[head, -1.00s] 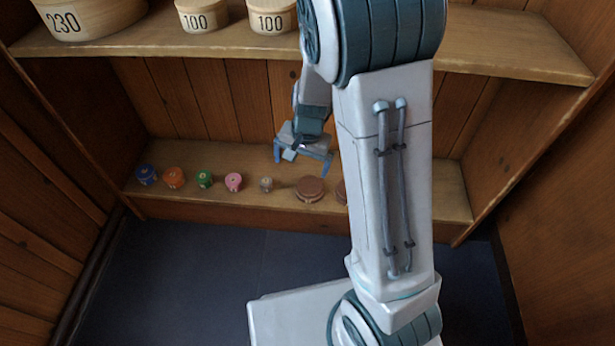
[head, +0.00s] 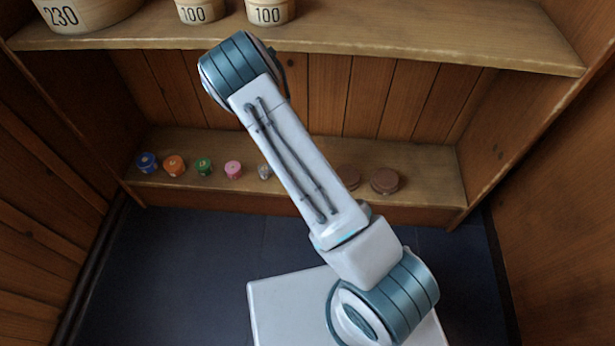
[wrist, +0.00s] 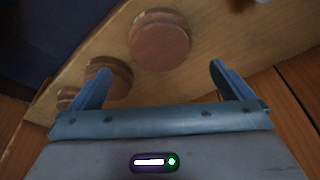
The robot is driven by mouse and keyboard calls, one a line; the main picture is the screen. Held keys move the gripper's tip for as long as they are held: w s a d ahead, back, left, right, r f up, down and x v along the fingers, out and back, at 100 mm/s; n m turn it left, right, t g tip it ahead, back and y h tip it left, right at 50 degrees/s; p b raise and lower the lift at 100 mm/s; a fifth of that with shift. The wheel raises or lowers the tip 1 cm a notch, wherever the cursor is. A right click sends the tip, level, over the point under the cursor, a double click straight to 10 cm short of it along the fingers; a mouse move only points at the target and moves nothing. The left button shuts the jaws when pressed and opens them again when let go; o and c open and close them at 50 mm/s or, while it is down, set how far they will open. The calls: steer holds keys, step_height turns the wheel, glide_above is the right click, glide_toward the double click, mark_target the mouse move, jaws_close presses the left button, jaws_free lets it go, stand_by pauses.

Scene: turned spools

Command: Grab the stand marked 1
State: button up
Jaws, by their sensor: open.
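On the lower shelf (head: 420,160) in the head view stand small spools: blue (head: 147,163), orange (head: 174,166), green (head: 204,167), pink (head: 233,170) and grey (head: 265,172). The coloured ones bear pale marks too small to read, so I cannot tell which is marked 1. My gripper (wrist: 160,75) is open and empty in the wrist view; in the head view my arm hides it. A large brown round piece (wrist: 160,38) lies ahead between its fingers. A second brown piece (wrist: 108,72) is partly behind the left finger.
Two brown round pieces show right of my arm, one partly covered (head: 347,177) and one clear (head: 384,181). The upper shelf (head: 420,45) overhangs, with tubs marked 230 (head: 80,12), 100 (head: 197,12) and 100 (head: 268,12). Wooden walls close both sides.

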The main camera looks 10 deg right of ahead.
steer(key=b+x, duration=0.4)
steer(key=x, duration=0.5)
steer(key=shift+w+f, duration=0.15)
steer(key=shift+f, duration=0.1)
steer(key=shift+r, duration=0.1)
steer(key=c, duration=0.8)
steer(key=shift+c, duration=0.2)
